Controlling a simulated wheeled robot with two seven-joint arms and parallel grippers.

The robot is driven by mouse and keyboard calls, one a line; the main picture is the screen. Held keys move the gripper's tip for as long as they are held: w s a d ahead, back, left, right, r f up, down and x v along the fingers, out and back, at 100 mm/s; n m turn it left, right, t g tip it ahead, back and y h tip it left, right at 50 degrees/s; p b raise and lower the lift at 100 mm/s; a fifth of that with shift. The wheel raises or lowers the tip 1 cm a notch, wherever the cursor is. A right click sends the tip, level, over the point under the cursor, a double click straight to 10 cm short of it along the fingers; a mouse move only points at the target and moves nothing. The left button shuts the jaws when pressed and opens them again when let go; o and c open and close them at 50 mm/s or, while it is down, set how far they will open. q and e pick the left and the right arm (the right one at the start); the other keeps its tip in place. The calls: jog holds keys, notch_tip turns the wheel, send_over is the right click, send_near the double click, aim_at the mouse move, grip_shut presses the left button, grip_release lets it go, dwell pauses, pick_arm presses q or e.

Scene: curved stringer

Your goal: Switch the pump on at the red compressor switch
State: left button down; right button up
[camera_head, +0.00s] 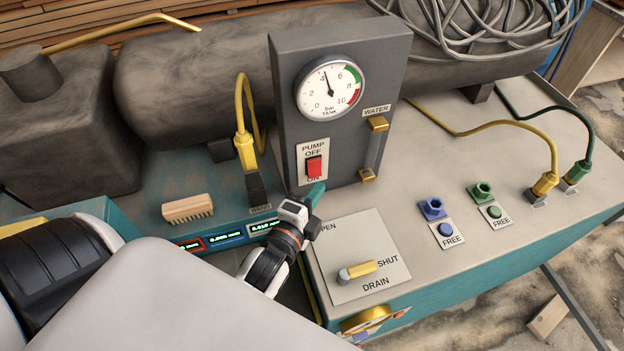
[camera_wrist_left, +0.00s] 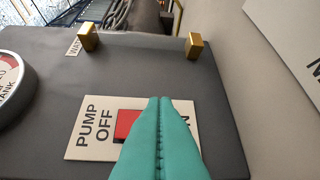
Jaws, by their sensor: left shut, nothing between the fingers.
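The red compressor switch (camera_head: 314,167) sits on a white plate marked PUMP, OFF and ON, on the front of a dark grey panel (camera_head: 290,100). My left gripper (camera_head: 316,191) is shut and empty, its teal fingertips just below the switch near the ON label. In the left wrist view the red switch (camera_wrist_left: 127,124) shows beside the shut teal fingers (camera_wrist_left: 160,105), which hide part of it and most of the ON label. I cannot tell whether the fingertips touch the switch. My right gripper is not in view.
A pressure gauge (camera_head: 330,89) is above the switch, and a brass-ended water sight tube (camera_head: 372,150) is to its right. A drain lever (camera_head: 357,270) lies on the bench in front. A wooden brush (camera_head: 187,208) and yellow hose (camera_head: 241,120) are left.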

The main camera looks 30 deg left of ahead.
pick_arm(q)
jog(key=shift+w+a+f, duration=0.1)
jog(key=shift+w+a, duration=0.5)
jog(key=shift+a, duration=0.25)
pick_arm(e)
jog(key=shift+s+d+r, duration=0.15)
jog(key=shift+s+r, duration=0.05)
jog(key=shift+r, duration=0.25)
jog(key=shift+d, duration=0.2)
pick_arm(q)
jog(key=shift+w+f, duration=0.1)
jog(key=shift+f, duration=0.1)
jog(key=shift+w+a+m+t+b, duration=0.15)
jog(key=shift+a+m+t+b, duration=0.05)
jog(key=shift+m+t+b, duration=0.15)
jog(key=shift+r, duration=0.1)
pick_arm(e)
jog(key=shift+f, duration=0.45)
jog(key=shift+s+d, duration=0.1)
